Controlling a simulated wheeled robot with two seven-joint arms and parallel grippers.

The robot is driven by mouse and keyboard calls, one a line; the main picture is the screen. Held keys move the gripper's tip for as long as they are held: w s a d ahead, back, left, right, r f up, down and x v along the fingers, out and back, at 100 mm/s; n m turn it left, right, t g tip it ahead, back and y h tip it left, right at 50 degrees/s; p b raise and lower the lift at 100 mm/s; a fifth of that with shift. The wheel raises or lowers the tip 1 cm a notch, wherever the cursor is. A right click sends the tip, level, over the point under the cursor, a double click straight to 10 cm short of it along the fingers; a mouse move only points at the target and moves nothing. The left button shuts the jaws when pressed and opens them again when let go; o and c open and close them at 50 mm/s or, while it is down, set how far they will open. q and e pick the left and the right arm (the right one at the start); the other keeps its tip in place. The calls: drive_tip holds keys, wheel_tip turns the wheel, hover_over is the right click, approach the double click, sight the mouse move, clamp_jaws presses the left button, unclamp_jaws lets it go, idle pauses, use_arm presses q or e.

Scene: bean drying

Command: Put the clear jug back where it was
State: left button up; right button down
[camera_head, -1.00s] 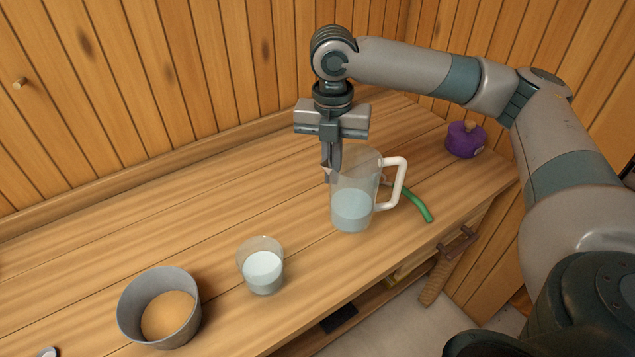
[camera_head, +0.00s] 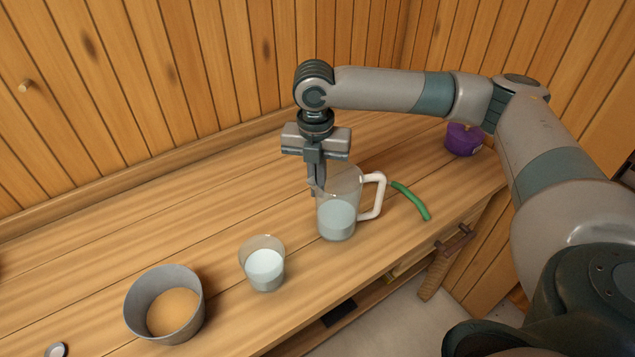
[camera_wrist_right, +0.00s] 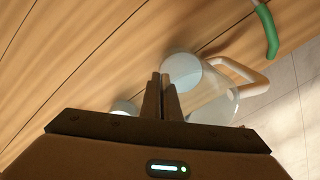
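The clear jug (camera_head: 337,217) has a white handle on its right and pale liquid low inside. It is upright at mid-counter; I cannot tell whether its base touches the wood. My right gripper (camera_head: 316,190) points down at its left rim, with the fingers close together and pinching the rim by the spout. In the right wrist view the jug (camera_wrist_right: 212,100) shows just right of the nearly closed fingers (camera_wrist_right: 164,80). My left gripper is not in view.
A clear cup of pale liquid (camera_head: 264,268) stands left of the jug. A grey pot (camera_head: 138,305) with tan contents stands further left. A curved green object (camera_head: 412,203) lies right of the handle. A purple container (camera_head: 461,142) stands at the far right. The counter behind and left is clear.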

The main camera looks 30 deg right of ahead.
drive_tip(key=shift+f, duration=0.3)
drive_tip(key=c, duration=2)
unclamp_jaws()
drive_tip(key=shift+f, duration=0.15)
drive_tip(key=shift+r+b, duration=0.3)
drive_tip(key=shift+r, duration=0.5)
drive_tip(key=shift+w+r+b, duration=0.15)
drive_tip(key=shift+r+b, duration=1.2)
drive_tip(key=shift+r, duration=4)
